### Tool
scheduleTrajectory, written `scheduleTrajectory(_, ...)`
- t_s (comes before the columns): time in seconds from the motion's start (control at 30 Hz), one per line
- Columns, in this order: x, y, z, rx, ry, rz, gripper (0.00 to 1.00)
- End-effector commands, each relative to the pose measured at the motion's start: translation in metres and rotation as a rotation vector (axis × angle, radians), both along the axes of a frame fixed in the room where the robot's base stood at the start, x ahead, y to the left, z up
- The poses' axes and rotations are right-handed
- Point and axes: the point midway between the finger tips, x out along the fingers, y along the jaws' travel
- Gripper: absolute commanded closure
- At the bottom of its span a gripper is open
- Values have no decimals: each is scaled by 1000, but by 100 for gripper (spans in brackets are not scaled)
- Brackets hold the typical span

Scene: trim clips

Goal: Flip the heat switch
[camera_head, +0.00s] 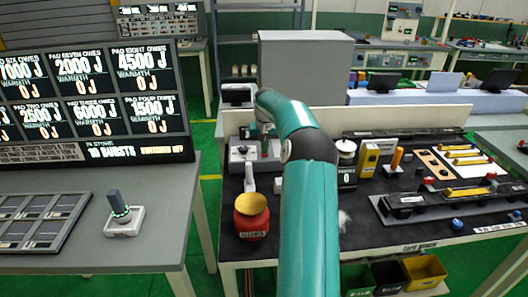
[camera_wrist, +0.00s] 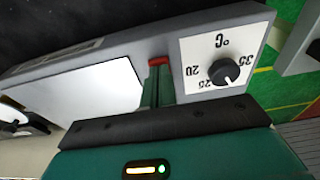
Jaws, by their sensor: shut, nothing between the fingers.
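In the wrist view a grey device (camera_wrist: 95,58) runs across under my gripper. It carries a white plate with a black °C dial (camera_wrist: 224,71) and a blank pale panel (camera_wrist: 98,88). A small red part (camera_wrist: 158,61) shows between them, right at the tip of my gripper (camera_wrist: 160,80). I cannot tell if this red part is the heat switch, or whether the fingers touch it. My gripper is shut and empty. In the head view the grey device (camera_head: 243,152) stands at the bench's back left, partly hidden by my teal arm.
A red pot with a yellow top (camera_head: 251,215) stands at the black bench's front left. A round counter (camera_head: 346,165), a yellow block (camera_head: 368,160) and several clips and strips fill the right. A grey table (camera_head: 75,235) with a score screen (camera_head: 95,100) is at left.

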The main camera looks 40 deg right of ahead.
Motion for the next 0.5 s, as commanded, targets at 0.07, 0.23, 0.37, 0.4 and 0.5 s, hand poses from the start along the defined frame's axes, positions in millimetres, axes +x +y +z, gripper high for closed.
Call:
scheduleTrajectory(0.07, 0, 0, -2, 1, 1, 0, 100)
scheduleTrajectory(0.23, 0, 0, 1, 0, 0, 0, 100)
scheduleTrajectory(0.37, 0, 0, 9, -1, 0, 0, 100)
scheduleTrajectory(0.4, 0, 0, 12, -2, 1, 0, 100)
scheduleTrajectory(0.5, 0, 0, 19, -1, 0, -1, 100)
